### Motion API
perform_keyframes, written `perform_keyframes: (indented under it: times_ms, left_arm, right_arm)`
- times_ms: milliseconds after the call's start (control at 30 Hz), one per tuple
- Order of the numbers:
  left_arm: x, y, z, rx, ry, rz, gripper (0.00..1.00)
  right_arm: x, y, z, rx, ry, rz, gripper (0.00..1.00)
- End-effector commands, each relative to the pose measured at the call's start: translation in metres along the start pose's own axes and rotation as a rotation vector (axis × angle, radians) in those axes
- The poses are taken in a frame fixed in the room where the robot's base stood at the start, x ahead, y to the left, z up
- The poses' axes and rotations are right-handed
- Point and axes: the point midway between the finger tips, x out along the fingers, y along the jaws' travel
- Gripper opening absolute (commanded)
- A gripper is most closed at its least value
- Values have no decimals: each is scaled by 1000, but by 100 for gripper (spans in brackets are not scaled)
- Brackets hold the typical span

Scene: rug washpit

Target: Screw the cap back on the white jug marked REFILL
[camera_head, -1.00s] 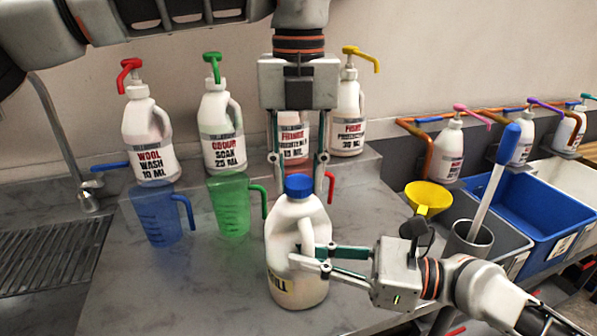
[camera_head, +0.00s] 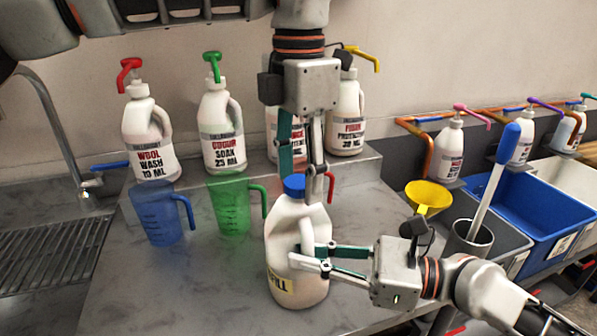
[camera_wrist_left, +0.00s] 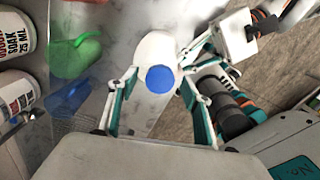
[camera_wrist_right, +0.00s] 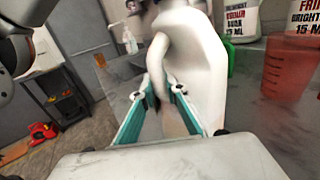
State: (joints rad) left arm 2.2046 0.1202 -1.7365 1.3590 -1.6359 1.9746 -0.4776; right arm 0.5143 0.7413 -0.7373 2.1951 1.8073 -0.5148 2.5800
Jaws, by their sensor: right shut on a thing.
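The white jug (camera_head: 297,225) stands on the grey counter. Its yellow label, partly hidden, reads "FILL". The blue cap (camera_head: 293,187) sits on its mouth; I cannot tell how tightly. It also shows in the left wrist view (camera_wrist_left: 160,79). My left gripper (camera_head: 307,182) points down over the cap. Its fingers are open, one on each side of the cap, with gaps visible in the left wrist view (camera_wrist_left: 159,82). My right gripper (camera_head: 308,257) is shut on the jug's handle, seen in the right wrist view (camera_wrist_right: 160,65).
A blue measuring jug (camera_head: 158,213) and a green one (camera_head: 232,205) stand left of the jug. Pump bottles (camera_head: 148,140) line the ledge behind. A yellow funnel (camera_head: 428,196) and a metal cup (camera_head: 470,245) are at right.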

Motion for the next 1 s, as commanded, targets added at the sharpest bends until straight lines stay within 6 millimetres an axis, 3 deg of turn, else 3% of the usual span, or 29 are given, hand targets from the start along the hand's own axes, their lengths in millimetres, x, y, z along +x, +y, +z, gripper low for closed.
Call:
perform_keyframes:
  times_ms: [267,800,1000]
  left_arm:
    - [-6,0,0,-2,-1,1,49]
    - [-102,0,0,-4,-2,2,49]
    - [-118,0,0,-1,0,0,49]
  right_arm:
    - [0,0,0,0,0,0,0]
    - [0,0,0,0,0,0,0]
    - [0,0,0,0,0,0,0]
